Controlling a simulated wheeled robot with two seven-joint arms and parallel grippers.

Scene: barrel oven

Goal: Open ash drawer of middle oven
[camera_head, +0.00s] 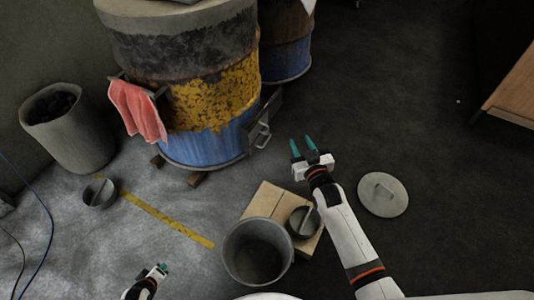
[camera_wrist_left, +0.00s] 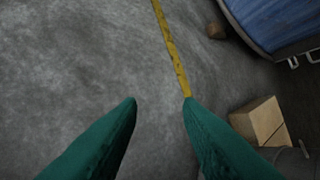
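A large barrel oven (camera_head: 205,100) with black, yellow and blue bands stands at upper centre on wooden blocks. I take it as the middle oven, though I cannot be sure. A dark metal piece with a pale handle (camera_head: 264,134), probably the ash drawer front, is on its lower right side. Its blue base (camera_wrist_left: 275,20) is at the top right of the left wrist view. My right gripper (camera_head: 303,143) is open and empty, a little right of the handle and apart from it. My left gripper (camera_wrist_left: 160,103) is open and empty above the floor; it shows low in the head view (camera_head: 160,269).
A second barrel oven (camera_head: 287,50) stands behind. A grey bucket (camera_head: 232,247), a wooden block (camera_head: 263,199) and a small dark pot (camera_head: 302,222) are near my right arm. A round lid (camera_head: 383,194) lies at right. Red cloth (camera_head: 138,110) hangs at the oven's left. Dark floor at right is mostly clear.

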